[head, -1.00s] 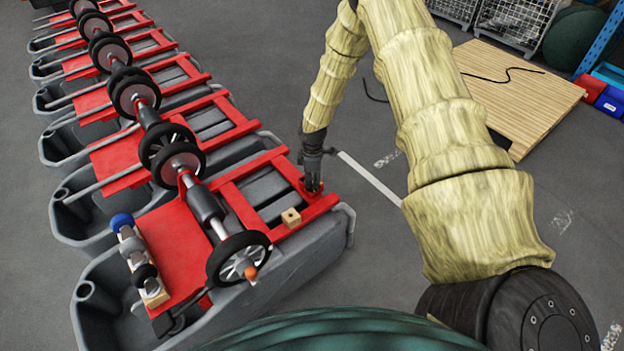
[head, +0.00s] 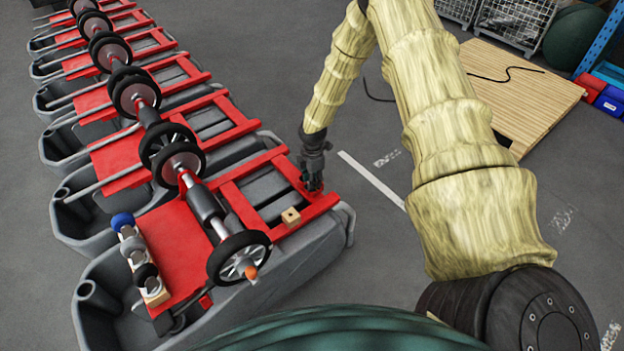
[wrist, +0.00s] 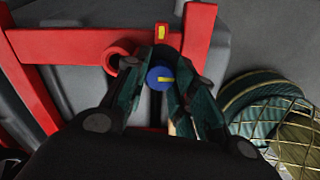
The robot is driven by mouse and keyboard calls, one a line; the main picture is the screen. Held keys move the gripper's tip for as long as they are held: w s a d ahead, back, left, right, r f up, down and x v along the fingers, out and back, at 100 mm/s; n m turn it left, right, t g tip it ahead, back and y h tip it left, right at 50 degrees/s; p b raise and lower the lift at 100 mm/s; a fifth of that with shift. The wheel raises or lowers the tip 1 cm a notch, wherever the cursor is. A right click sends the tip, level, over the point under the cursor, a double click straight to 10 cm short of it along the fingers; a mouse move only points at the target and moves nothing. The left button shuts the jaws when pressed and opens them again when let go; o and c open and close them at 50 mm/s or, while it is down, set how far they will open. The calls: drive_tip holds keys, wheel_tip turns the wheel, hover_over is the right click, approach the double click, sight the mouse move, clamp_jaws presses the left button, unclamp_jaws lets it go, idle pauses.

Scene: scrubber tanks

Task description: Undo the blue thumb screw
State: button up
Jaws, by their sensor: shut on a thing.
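The blue thumb screw (wrist: 160,77) shows in the wrist view as a round blue head with a yellow line across it. It sits at the red frame (wrist: 75,45) of the nearest tank. My gripper (wrist: 158,66) points down over it, its two fingers shut on the screw head from both sides. In the head view my gripper (head: 312,186) is at the right end of the red frame (head: 325,201), and the screw is hidden behind the fingers there. A yellow mark on a red tab (wrist: 162,32) lies just beyond the fingertips.
A red ring (wrist: 122,55) stands close to the left finger. A small wooden block (head: 291,217) sits on the frame near my gripper. A wheel (head: 240,258) and a rack with a blue ball (head: 121,221) are further left.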

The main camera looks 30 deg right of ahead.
drive_tip(key=shift+s+f, duration=0.15)
drive_tip(key=shift+s, duration=0.05)
drive_tip(key=o, duration=1.1)
drive_tip(key=shift+w, duration=0.1)
drive_tip(key=shift+c, duration=0.2)
drive_tip(key=shift+w+r, duration=0.1)
drive_tip(key=shift+r, duration=0.35)
wheel_tip(320, 180, up, 11)
